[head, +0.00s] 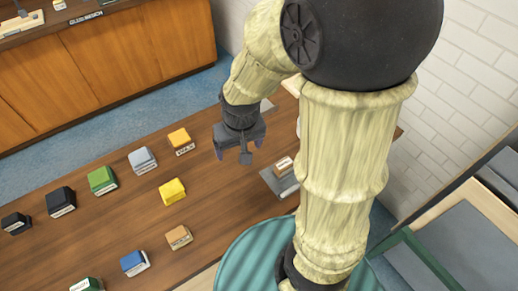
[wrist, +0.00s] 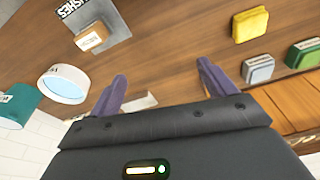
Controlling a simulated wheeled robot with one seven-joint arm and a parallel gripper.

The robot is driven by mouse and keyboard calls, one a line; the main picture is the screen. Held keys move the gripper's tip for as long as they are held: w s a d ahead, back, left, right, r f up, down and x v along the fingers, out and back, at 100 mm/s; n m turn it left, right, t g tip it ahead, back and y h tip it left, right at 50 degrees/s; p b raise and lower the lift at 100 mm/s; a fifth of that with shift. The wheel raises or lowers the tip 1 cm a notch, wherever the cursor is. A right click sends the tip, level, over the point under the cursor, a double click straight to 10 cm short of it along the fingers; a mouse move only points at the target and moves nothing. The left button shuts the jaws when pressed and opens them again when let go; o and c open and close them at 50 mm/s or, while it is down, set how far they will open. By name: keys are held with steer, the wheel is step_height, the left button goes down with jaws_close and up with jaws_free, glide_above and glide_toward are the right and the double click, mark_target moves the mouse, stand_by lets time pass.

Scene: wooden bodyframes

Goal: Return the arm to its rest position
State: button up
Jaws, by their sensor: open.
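My arm (head: 343,150) reaches up and over the wooden table in the head view, and its wood-patterned links bend down at the far end. My gripper (head: 233,152) hangs above the table, to the right of the orange-yellow block. In the wrist view my gripper (wrist: 160,82) shows two purple fingers spread apart with nothing between them. The gripper is open and empty, and it touches no block.
The table (head: 110,232) carries several coloured blocks, including a yellow one (head: 172,191) and a green one (head: 102,180). A grey plate (head: 272,183) holds a small tan block. In the wrist view a white cup (wrist: 63,84) and a teal container (wrist: 17,105) stand at left.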

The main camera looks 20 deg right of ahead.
steer(key=shift+m+t, duration=0.3)
steer(key=s+d, duration=0.1)
steer(key=d, duration=0.1)
steer(key=s+d, duration=0.2)
steer(key=shift+s+d+r, duration=0.1)
steer(key=shift+s+r, duration=0.05)
steer(key=shift+r, duration=0.05)
stand_by(0.6)
